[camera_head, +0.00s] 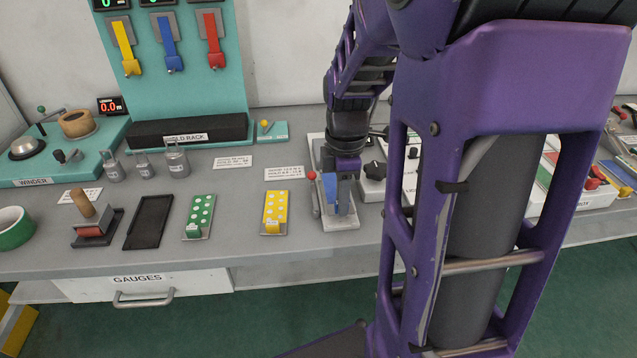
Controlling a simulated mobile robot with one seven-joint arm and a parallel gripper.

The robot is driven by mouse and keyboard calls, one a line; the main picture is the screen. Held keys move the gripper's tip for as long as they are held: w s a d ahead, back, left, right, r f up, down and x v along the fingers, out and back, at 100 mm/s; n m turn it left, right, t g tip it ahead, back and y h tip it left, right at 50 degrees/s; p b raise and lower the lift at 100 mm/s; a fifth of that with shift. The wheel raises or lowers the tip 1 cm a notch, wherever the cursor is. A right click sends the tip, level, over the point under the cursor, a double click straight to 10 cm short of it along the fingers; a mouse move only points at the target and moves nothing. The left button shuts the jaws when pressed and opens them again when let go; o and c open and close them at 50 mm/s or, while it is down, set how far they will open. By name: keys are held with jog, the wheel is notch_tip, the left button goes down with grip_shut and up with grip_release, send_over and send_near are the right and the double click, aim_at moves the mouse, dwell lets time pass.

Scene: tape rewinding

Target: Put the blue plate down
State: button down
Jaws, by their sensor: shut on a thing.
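The blue plate (330,187) is partly visible below my wrist, held upright or steeply tilted. My gripper (345,203) is shut on it, low over a small light-grey stand (338,223) near the front of the bench. I cannot tell whether the plate touches the stand. Much of the plate is hidden by my gripper. A green plate (198,212) and a yellow plate (274,209), both with pale dots, lie to the left. An empty dark tray (149,222) lies left of the green plate.
A red-knobbed lever (311,176) stands close left of my gripper, and a panel with a black knob (374,170) is close right. Small weights (176,161), a stamp (92,219) and a green tape roll (13,229) stand left. My arm hides the bench's right middle.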

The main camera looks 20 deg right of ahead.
jog(key=shift+f, duration=0.9)
jog(key=shift+f, duration=0.15)
jog(key=c, duration=0.8)
grip_release()
notch_tip(320, 180, up, 12)
jog(key=shift+r+p, duration=0.15)
jog(key=shift+p, duration=1.05)
